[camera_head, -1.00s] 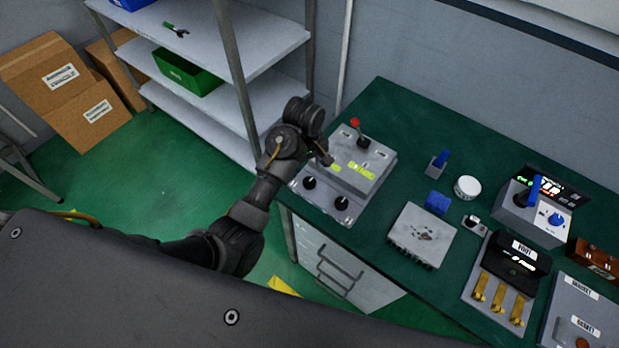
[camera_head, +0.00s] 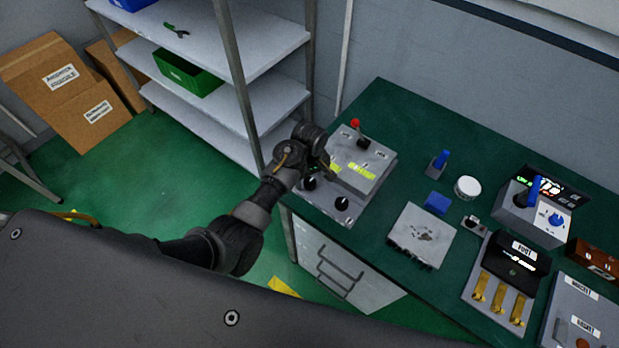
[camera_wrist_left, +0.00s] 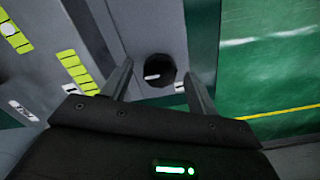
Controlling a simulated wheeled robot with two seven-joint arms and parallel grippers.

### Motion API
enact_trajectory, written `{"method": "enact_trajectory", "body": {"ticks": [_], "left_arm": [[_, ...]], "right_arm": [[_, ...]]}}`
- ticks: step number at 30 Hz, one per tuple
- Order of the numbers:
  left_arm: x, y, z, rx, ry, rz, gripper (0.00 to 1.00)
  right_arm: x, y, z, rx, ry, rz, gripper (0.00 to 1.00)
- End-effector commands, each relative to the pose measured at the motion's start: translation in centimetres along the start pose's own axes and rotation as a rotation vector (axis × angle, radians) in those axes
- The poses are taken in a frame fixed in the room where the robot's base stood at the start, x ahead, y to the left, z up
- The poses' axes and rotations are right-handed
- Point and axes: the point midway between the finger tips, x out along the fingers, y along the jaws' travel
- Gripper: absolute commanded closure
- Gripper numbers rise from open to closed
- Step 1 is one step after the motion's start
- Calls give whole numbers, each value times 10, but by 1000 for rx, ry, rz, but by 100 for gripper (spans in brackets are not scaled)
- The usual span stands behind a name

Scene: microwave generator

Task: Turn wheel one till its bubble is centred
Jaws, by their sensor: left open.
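The levelling device is a grey box (camera_head: 372,158) on the green bench, with yellow-green bubble vials (camera_head: 357,170) on top and a red-tipped lever behind. Two black wheels sit on its front ledge, a left one (camera_head: 310,183) and a right one (camera_head: 342,203). My left gripper (camera_head: 323,166) is open just above the left part of the device. In the left wrist view its fingers (camera_wrist_left: 159,80) stand either side of one black wheel (camera_wrist_left: 159,68), apparently not closed on it. Yellow-green vials (camera_wrist_left: 80,72) show to its left.
To the right on the bench are a finned grey block (camera_head: 421,236), a white round jar (camera_head: 467,188), blue-handled parts and a box with brass levers (camera_head: 497,298). A metal shelf (camera_head: 215,45) stands behind my left arm.

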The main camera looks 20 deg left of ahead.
Motion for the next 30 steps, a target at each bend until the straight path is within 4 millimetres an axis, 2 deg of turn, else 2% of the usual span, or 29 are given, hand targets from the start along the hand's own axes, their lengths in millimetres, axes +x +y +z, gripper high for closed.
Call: {"method": "enact_trajectory", "body": {"ticks": [11,22,30], "left_arm": [[8,0,0,0,0,0,41],[8,0,0,0,0,0,86],[7,0,0,32,0,0,86]], "right_arm": [[-1,0,0,0,1,0,64],[-1,0,0,0,1,0,64],[-1,0,0,0,1,0,64]]}}
